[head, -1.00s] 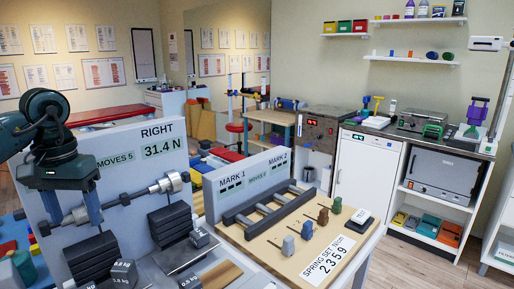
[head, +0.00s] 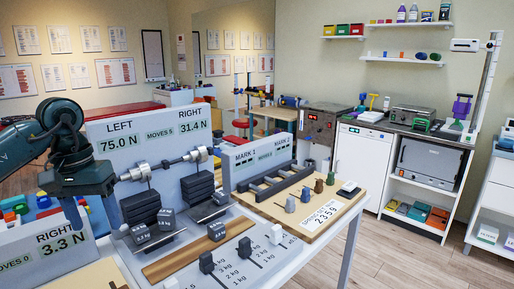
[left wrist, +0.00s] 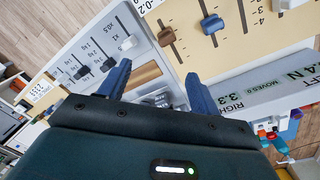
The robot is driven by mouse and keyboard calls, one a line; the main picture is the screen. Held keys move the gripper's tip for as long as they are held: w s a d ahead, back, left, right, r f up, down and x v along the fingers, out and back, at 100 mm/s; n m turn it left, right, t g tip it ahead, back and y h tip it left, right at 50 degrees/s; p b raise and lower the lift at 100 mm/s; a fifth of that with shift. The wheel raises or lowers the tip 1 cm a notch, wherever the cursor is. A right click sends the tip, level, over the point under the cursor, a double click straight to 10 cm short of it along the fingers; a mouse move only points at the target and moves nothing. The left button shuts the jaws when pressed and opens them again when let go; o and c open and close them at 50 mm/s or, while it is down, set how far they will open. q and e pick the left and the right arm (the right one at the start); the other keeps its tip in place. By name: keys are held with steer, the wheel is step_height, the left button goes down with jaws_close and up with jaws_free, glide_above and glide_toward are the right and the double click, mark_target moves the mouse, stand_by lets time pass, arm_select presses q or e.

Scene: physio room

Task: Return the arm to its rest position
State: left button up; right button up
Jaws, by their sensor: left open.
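My left arm comes in from the left in the head view. Its dark gripper (head: 97,214) hangs fingers-down at the left, in front of the board reading LEFT 75.0 N and RIGHT 31.4 N (head: 165,152). In the left wrist view, the two blue fingers (left wrist: 158,84) stand apart with nothing held between them. Beyond them are a wooden strip (left wrist: 142,75) and a panel with slider knobs (left wrist: 85,50). My right gripper is in neither view.
A second board reading RIGHT 3.3 N (head: 60,247) stands close to the left gripper. Dark weights (head: 165,219) and slider knobs (head: 244,247) sit on the white table. A spring-set board (head: 325,215) lies to the right. The wooden floor (head: 420,258) at right is clear.

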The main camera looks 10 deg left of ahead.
arm_select(q)
steer(key=d+f+n+g+h, duration=0.15)
steer(key=d+f+h, duration=0.25)
steer(key=d, duration=0.5)
steer(key=d+f+n+h, duration=0.2)
steer(key=d+f+h, duration=0.15)
steer(key=d, duration=0.55)
steer(key=s+d+r+n+t+h+p, duration=0.1)
steer(key=s+d+n+t+h, duration=0.15)
steer(key=d+n+h, duration=0.6)
steer(key=s+d+n+t+h+p, duration=0.1)
steer(key=d+n+t+h, duration=0.4)
steer(key=n, duration=0.7)
steer(key=w+a+f+n+t+y, duration=0.1)
steer(key=a+f+n+t+y, duration=0.35)
steer(key=n, duration=1.05)
steer(key=a+f+n+t+y, duration=0.1)
steer(key=f+n+t+y, duration=0.6)
steer(key=n, duration=0.7)
steer(key=s+a+f+n+g+y, duration=0.2)
steer(key=s+f+n+g+y, duration=0.1)
steer(key=s+f+n, duration=0.3)
steer(key=s+a+f+n+g+y+p, duration=0.1)
steer(key=s+f+n+g+y, duration=0.3)
steer(key=f+n, duration=0.4)
steer(key=shift+s+a+f+n, duration=0.3)
steer(key=shift+s+a+f, duration=0.05)
steer(key=shift+s+a, duration=0.55)
